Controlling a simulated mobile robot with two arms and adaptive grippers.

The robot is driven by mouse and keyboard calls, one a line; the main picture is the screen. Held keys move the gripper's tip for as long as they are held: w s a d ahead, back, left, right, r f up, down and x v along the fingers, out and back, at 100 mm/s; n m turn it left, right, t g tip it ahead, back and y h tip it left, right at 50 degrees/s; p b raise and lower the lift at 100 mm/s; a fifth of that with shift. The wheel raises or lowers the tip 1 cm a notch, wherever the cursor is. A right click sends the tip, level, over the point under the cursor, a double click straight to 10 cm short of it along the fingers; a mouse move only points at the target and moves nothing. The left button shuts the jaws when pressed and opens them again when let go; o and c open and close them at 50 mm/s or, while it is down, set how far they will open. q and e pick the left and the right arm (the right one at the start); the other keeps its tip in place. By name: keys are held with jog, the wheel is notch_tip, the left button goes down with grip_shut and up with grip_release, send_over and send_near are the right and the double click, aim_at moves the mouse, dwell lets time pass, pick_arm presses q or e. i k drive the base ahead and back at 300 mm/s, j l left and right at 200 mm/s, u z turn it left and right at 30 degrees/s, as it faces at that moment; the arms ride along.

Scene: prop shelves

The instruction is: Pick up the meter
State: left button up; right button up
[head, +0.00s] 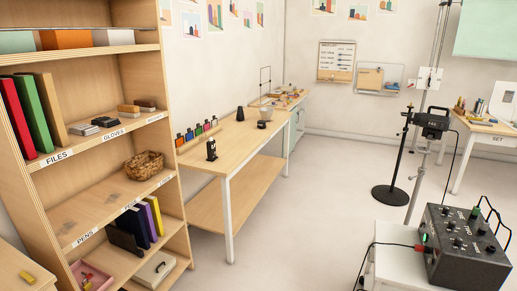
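I cannot tell for sure which thing is the meter. A small black upright device (211,150) with a light mark on its front stands near the front edge of the long wooden table (237,143); it may be the meter, but it is too small to read. A larger black box (466,246) with knobs, sockets and cables sits on a white stand (395,269) at the lower right. Neither of my grippers shows in the head view.
A wooden shelf unit (93,142) with folders, a basket (144,165) and boxes fills the left. Several small coloured bottles (197,131) line the table's back. A black studio light (432,123) stands on the right. The floor (310,215) between is clear.

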aim_at(211, 144)
jog(key=i+l+u, duration=0.1)
jog(key=i+u, duration=0.15)
jog(key=i, duration=1.65)
